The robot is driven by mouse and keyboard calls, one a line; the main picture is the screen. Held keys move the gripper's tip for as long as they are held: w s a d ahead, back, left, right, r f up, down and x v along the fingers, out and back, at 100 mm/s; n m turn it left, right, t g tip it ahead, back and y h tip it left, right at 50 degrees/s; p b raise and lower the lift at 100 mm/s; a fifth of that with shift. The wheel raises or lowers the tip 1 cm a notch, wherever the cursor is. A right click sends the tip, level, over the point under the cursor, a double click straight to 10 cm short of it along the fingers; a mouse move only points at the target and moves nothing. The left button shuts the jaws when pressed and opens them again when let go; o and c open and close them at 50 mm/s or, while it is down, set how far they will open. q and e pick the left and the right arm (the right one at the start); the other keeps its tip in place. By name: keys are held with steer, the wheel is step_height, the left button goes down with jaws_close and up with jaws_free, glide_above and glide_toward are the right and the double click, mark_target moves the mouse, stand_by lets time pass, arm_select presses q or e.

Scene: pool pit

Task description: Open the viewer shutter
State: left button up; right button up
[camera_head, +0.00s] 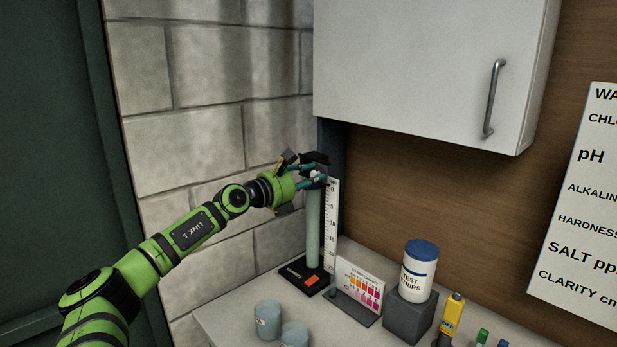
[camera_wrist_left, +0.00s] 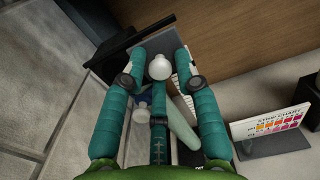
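The viewer is a tall pale green tube (camera_head: 314,230) standing upright on a black base (camera_head: 306,279) in the corner, with a white scale strip (camera_head: 332,215) beside it. At its top is a dark shutter piece with a small white knob (camera_wrist_left: 160,67). My left gripper (camera_head: 316,175) is at the top of the tube. In the left wrist view its teal fingers surround the knob, with a fingertip close on each side and one below. I cannot tell whether they press on it. The fingers partly hide the tube top. My right gripper is out of view.
A strip chart (camera_head: 358,289), a test strips jar (camera_head: 418,271) on a grey block (camera_head: 409,316), a yellow meter (camera_head: 452,318) and pale blue cups (camera_head: 268,319) stand on the counter. A white cabinet (camera_head: 425,65) hangs above right. A block wall (camera_head: 200,95) is close on the left.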

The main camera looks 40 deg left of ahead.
arm_select(q)
steer(key=shift+d, duration=0.1)
steer(key=shift+s, duration=0.1)
steer(key=s, duration=0.7)
steer(key=shift+a, duration=0.3)
stand_by(0.7)
stand_by(0.7)
